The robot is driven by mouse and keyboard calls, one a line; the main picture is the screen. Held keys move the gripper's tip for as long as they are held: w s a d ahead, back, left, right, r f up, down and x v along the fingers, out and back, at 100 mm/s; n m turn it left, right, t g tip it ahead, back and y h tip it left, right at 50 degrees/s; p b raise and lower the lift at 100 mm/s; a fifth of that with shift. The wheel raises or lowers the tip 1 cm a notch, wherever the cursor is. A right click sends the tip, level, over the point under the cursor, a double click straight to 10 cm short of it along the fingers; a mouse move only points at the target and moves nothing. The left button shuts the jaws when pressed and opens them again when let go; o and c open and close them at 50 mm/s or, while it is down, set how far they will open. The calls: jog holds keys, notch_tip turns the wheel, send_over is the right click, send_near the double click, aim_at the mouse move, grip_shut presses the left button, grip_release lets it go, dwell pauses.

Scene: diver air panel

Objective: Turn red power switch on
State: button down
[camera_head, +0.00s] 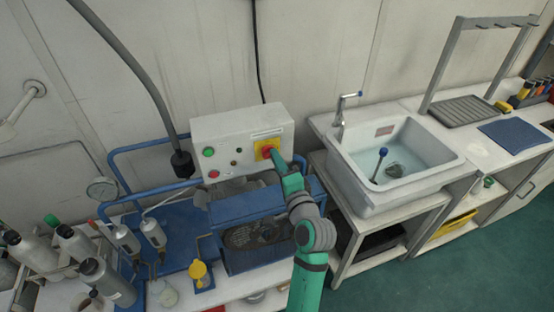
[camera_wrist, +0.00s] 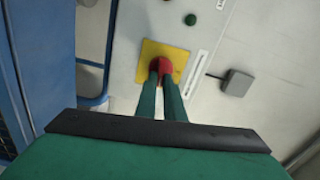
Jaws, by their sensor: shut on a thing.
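The red power switch (camera_wrist: 164,66) is a red knob on a yellow square plate (camera_wrist: 178,50), on the front of a white control box (camera_head: 228,134). In the head view the yellow plate (camera_head: 262,144) is at the box's right end. My gripper (camera_wrist: 162,80) is shut on the red knob, with its two green fingers on either side of it. In the head view my gripper (camera_head: 276,158) reaches up to the plate and partly covers the knob. The knob's exact turn angle is hidden by the fingers.
Green (camera_head: 208,152) and red (camera_head: 213,174) buttons sit on the box's left side. A blue-framed machine (camera_head: 240,208) stands below it. A sink (camera_head: 372,190) is at the right, gas cylinders (camera_head: 105,280) at the lower left. Grey wall lies behind.

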jog(key=shift+f+m, duration=0.1)
jog(key=shift+m, duration=0.5)
jog(key=shift+w, duration=0.1)
jog(key=shift+d, duration=0.15)
jog(key=c, duration=2)
grip_release()
jog(key=shift+c, duration=0.2)
jog(key=shift+o, duration=0.9)
jog(key=v, duration=1)
jog(key=shift+s, duration=0.45)
